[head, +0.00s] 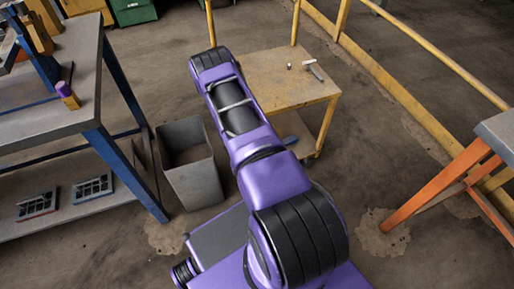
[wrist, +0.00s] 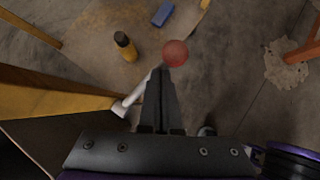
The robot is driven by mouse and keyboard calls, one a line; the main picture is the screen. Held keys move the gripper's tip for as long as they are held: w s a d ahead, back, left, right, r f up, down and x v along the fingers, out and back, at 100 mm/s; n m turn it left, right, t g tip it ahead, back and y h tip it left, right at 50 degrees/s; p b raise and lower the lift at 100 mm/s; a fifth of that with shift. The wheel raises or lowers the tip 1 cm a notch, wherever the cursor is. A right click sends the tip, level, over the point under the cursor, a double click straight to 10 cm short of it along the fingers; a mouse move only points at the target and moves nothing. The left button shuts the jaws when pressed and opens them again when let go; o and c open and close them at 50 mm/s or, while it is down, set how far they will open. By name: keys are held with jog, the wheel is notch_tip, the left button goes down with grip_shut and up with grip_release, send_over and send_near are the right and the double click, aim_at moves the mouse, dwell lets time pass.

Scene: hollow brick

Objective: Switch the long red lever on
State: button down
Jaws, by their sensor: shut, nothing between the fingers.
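The lever shows in the wrist view as a pale rod (wrist: 137,93) with a round red knob (wrist: 175,53) at its end. Its pale base sits by a yellow edge at the left, and the rod slants up to the right. My gripper (wrist: 160,69) is shut and empty. Its fingertips lie over the upper rod, just below and left of the knob. I cannot tell whether they touch it. In the head view I cannot make out the red knob, and my arm hides what is behind it.
A yellow-framed table (head: 262,82) stands beyond my arm, bearing a grey T-shaped item (head: 314,70). A grey bin (head: 190,165) and a blue-legged workbench (head: 60,110) are at left. An orange-legged table (head: 432,190) and yellow railing (head: 400,78) are at right. A yellow-black bottle (wrist: 125,46) shows below.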

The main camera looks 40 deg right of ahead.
jog(key=shift+s+d+f, duration=0.2)
jog(key=shift+d+f, duration=0.05)
jog(key=shift+d, duration=0.1)
dwell(0.4)
